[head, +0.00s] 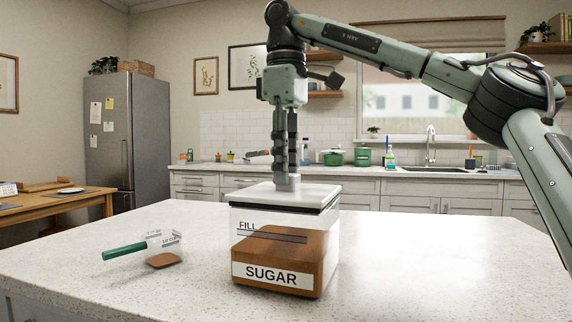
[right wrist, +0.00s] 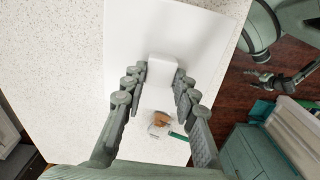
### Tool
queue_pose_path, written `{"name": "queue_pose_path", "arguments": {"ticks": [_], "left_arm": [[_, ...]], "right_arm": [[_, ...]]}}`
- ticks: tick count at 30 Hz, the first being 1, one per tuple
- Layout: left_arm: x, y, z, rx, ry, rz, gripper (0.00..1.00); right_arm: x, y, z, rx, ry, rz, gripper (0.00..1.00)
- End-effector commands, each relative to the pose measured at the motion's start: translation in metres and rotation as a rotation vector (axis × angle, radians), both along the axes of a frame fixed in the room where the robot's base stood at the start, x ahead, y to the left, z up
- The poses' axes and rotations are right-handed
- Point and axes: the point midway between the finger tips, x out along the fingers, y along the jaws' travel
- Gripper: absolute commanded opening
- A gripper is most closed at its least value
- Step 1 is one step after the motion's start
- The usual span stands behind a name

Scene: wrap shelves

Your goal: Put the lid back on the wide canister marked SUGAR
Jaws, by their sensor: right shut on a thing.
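The wide clear canister (head: 327,250) marked SUGAR stands upright on the counter, partly filled with brown contents. Its white square lid (head: 245,194) lies level over the mouth, with a dark seal along its underside. I cannot tell whether the lid is fully seated. My right gripper (head: 287,178) points straight down from above, shut on the lid's knob. In the right wrist view the fingers (right wrist: 160,88) stand either side of the pale knob (right wrist: 162,68), over the white lid (right wrist: 190,30).
A clear scoop with a green handle (head: 124,251) lies on the pale speckled counter (head: 430,270), left of the canister, by a small patch of brown contents (head: 164,260). The counter right of the canister is clear. A sink counter and fridge (head: 138,140) stand behind.

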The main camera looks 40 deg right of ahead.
Motion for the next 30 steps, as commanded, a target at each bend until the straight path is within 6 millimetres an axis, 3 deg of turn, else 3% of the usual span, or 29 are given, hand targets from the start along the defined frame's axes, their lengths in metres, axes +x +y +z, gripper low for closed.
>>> {"name": "queue_pose_path", "arguments": {"ticks": [30], "left_arm": [[0.0005,-0.0001,-0.0060,0.000,-0.002,0.001,0.73]], "right_arm": [[0.0000,0.0001,-0.0062,0.001,-0.001,0.000,0.00]]}}
